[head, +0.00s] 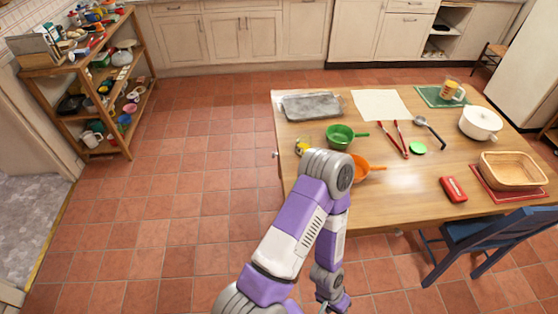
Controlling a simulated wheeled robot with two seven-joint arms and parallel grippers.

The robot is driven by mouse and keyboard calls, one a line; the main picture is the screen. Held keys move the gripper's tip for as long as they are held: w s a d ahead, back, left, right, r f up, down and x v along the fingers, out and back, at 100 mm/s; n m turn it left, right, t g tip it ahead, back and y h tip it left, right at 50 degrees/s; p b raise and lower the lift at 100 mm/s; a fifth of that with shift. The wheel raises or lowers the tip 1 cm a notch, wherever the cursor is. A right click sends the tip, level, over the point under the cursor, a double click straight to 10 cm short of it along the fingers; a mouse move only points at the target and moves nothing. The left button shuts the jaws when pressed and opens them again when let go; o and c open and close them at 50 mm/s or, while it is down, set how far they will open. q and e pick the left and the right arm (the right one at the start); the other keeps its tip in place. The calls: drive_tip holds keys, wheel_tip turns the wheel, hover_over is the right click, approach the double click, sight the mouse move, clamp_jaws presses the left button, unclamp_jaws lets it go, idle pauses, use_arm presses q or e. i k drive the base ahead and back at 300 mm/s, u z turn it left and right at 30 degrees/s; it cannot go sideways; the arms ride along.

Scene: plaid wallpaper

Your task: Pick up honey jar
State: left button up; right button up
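A small yellow item (302,146), perhaps the honey jar, is at the left side of the wooden table, partly hidden behind my arm; I cannot make out its shape for sure. A glass mug (449,91) with amber contents stands on a green mat at the far right of the table. My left arm rises from the bottom, bends near the table's left edge and folds back down. My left gripper (335,303) is at the bottom edge, well below and apart from the yellow item; its fingers are too small and cut off to read. My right gripper is out of view.
On the table (405,190) are a green pan (340,136), an orange pan (362,168) close to my arm, a grey tray (311,107), red tongs (402,140), a white pot (480,123) and a basket (512,170). A blue chair (480,240) stands in front. Floor left is clear.

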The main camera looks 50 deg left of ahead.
sight(303, 145)
drive_tip(key=k, duration=0.3)
drive_tip(key=u, duration=2)
drive_tip(key=i, duration=0.35)
drive_tip(key=u, duration=0.05)
